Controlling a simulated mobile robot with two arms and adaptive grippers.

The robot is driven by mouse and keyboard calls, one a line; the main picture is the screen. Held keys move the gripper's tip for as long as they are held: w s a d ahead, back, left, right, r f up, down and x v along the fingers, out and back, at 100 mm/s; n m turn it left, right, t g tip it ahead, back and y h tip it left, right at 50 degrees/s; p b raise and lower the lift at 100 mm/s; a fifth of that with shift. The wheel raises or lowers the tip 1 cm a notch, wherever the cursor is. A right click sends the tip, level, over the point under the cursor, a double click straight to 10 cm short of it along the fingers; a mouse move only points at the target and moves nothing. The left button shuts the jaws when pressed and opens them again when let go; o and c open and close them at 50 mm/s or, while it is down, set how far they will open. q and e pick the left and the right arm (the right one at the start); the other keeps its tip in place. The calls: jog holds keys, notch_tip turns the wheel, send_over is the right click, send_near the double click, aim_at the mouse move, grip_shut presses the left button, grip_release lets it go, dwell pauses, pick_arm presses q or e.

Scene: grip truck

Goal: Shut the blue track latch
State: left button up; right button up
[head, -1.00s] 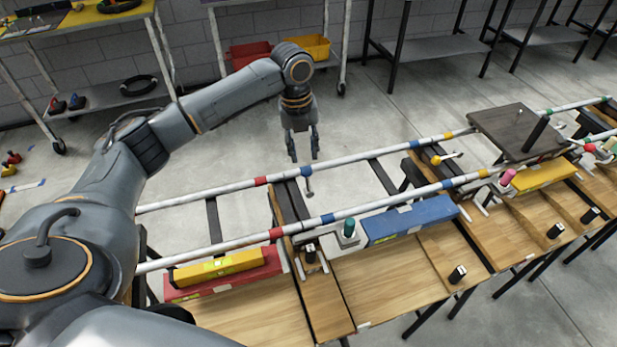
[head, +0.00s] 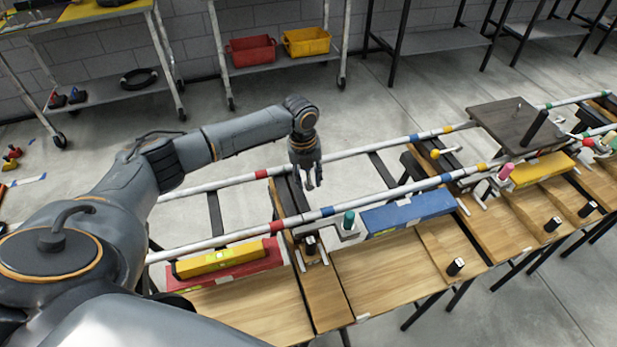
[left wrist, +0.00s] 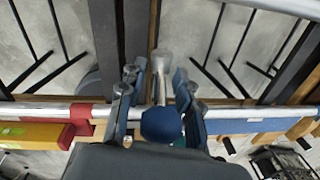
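The blue track latch shows in the left wrist view as a blue hub (left wrist: 162,124) with a grey lever that has a rounded end (left wrist: 163,62). In the head view my left gripper covers most or all of it. My left gripper (head: 313,184) points down beside the far rail, above the dark crosspiece. In the left wrist view its two fingers (left wrist: 157,85) stand apart, one on each side of the lever, with gaps visible. I cannot tell whether either finger touches it. My right gripper is out of view.
The near rail (head: 265,232) runs across the wooden bench. A blue block (head: 408,212), a green knob (head: 349,219) and a yellow bar (head: 218,259) on a red one lie along it. Farther right are a yellow-knobbed latch (head: 436,153) and a dark raised plate (head: 512,124).

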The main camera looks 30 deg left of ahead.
pick_arm(q)
grip_shut()
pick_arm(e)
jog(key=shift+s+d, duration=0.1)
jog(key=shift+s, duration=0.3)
pick_arm(q)
jog(key=shift+s, duration=0.15)
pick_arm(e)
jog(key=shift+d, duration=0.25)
